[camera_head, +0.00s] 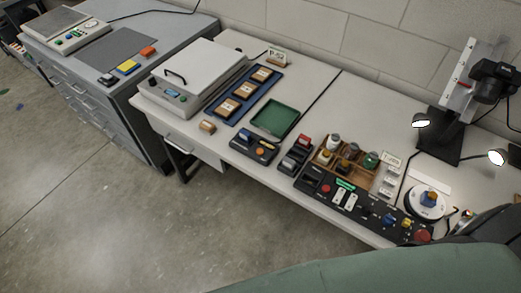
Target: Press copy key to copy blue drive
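A long black control panel (312,187) lies along the front of the right-hand table. It carries a red button, a green lit display, white switches, a small blue piece (388,219), a yellow piece and a large red button (423,236). A smaller dark device (252,147) with an orange round button sits further left. Labels are too small to read, so I cannot tell which key is the copy key or which blue piece is the drive. Neither gripper is recognisable in view.
A wooden rack (325,160) of bottles, a dark stand with red and grey blocks (296,154) and a green tray (275,119) crowd the table. A camera stand with lamps (450,120) rises at the right. A large green shape (390,272) blocks the bottom right.

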